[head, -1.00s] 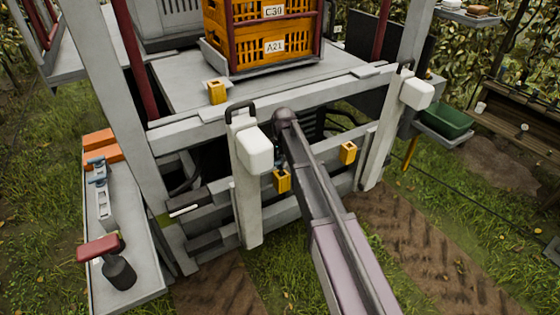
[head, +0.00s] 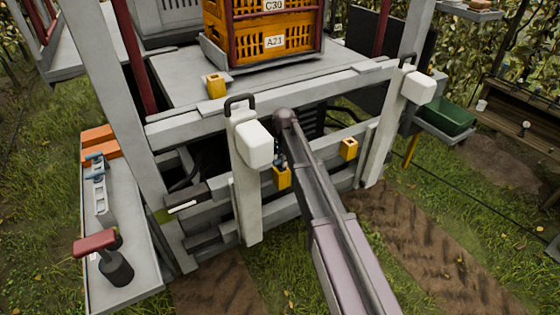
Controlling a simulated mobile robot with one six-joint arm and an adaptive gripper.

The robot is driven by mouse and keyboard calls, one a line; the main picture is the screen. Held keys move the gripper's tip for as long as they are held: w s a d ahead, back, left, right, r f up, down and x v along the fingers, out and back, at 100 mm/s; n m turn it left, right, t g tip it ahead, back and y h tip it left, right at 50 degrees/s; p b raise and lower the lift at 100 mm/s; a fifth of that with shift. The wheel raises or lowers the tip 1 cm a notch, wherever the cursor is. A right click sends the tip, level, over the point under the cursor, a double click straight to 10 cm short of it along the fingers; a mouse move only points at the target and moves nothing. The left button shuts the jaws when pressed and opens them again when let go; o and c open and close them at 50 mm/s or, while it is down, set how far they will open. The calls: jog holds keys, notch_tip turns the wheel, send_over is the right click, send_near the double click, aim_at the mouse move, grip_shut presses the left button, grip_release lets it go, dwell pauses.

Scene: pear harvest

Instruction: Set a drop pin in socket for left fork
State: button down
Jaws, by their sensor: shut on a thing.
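The left fork (head: 246,190) is an upright grey post with a white block and black handle at its top. A yellow socket (head: 283,180) sits on the crossbar just right of it. My arm reaches in from the bottom right, and its wrist covers most of my gripper (head: 279,158). Only a small dark, bluish part shows, just above the yellow socket. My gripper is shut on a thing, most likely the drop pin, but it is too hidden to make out. I cannot tell whether it touches the socket.
Another yellow socket (head: 348,149) sits farther right, near the right fork (head: 385,135). A yellow block (head: 216,86) stands on the deck, before the orange crates (head: 262,45). A grey side bench (head: 130,278) at left holds a red-handled tool (head: 97,244). Grass lies in front.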

jog(key=shift+c, duration=2.1)
grip_release()
jog(key=o, duration=0.4)
jog(key=shift+r, duration=0.15)
jog(key=shift+r+p, duration=3.35)
jog(key=shift+p, duration=0.15)
